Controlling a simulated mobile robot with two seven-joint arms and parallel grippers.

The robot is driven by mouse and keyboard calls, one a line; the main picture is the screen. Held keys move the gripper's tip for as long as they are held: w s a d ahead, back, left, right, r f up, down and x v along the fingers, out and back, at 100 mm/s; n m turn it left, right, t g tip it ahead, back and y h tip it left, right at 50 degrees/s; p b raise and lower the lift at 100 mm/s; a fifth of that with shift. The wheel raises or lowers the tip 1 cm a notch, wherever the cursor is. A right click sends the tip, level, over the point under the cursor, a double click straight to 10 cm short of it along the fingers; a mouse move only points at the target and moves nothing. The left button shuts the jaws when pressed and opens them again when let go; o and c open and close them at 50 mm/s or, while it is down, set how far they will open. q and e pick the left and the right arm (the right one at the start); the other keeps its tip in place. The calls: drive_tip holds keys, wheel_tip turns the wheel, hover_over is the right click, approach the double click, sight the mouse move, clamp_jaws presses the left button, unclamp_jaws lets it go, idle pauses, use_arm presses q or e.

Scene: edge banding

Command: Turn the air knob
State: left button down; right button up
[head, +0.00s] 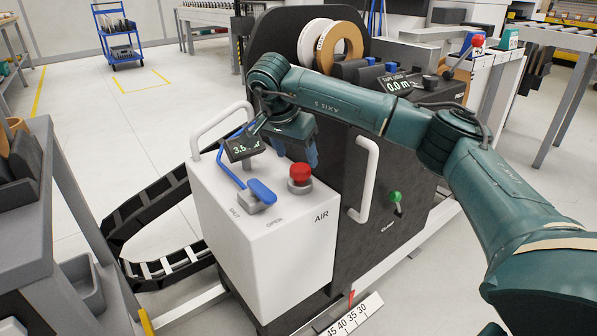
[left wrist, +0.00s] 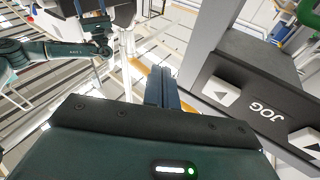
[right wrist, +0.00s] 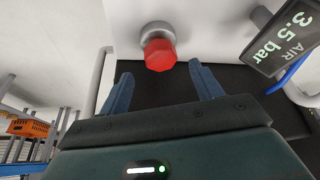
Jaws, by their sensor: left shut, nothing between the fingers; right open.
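A red knob (head: 300,174) sits there on a grey collar. A blue lever (head: 261,190) stands beside it, near the words SHUT and OPEN. My right gripper (head: 308,155) is open above the unit, just behind the red knob. In the right wrist view the red knob (right wrist: 159,56) shows between and beyond the open blue fingers, with nothing gripped. My left gripper (left wrist: 163,88) is shut and empty; the head view does not show it.
A display (head: 243,147) reading 3.5 bar stands on the unit, with a white handle (head: 219,128) behind it. A dark machine body with a white bar handle (head: 364,180) adjoins on the right. A JOG panel (left wrist: 262,112) is close beside my left gripper.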

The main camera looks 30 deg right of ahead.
sight(300, 167)
drive_tip(key=x, duration=0.3)
drive_tip(key=shift+a+b, duration=0.1)
drive_tip(key=shift+b, duration=0.3)
use_arm(q)
drive_tip(key=shift+w+d+r+h, duration=0.1)
drive_tip(key=shift+r+h, duration=0.05)
drive_tip(key=shift+h, duration=0.15)
use_arm(e)
drive_tip(key=shift+w+d+f, duration=0.15)
drive_tip(key=shift+d+f, duration=0.1)
drive_tip(key=shift+f, duration=0.35)
use_arm(q)
drive_tip(key=shift+r, duration=0.1)
use_arm(e)
drive_tip(key=shift+c, duration=0.3)
drive_tip(key=c, duration=0.9)
drive_tip(key=shift+c, duration=0.2)
use_arm(q)
drive_tip(key=shift+r+p, duration=0.1)
drive_tip(key=shift+p, duration=0.4)
use_arm(e)
drive_tip(key=shift+r, duration=0.2)
